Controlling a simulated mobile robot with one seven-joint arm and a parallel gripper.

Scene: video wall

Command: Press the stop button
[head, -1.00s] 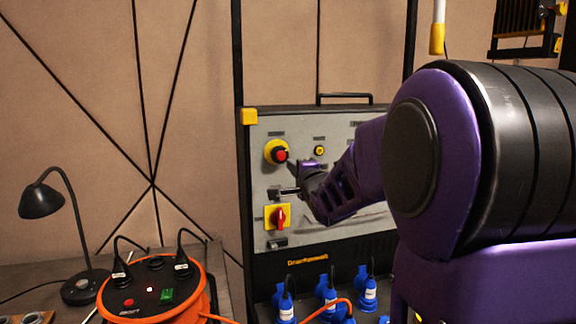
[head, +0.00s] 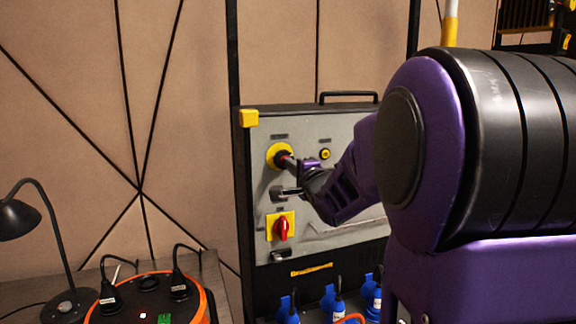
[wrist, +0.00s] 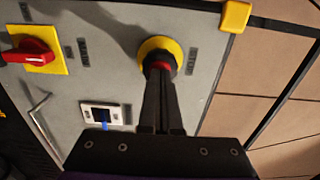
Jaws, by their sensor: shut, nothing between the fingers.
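The stop button is a red knob on a round yellow base (head: 275,154), high on the left of a grey panel (head: 340,222). It also shows in the wrist view (wrist: 160,47), with the red cap partly hidden behind my fingertips. My gripper (head: 290,164) is shut and empty, its fingers pointing at the button. In the wrist view the closed fingers (wrist: 160,76) reach the red cap and overlap it. They look to be at or against it; exact contact is hard to tell.
A red rotary switch on a yellow plate (head: 281,227) sits below the button. A small yellow button (head: 325,154) is to its right. Blue plugs (head: 330,300) line the panel's base. An orange cable reel (head: 150,300) and a black lamp (head: 45,235) stand at left.

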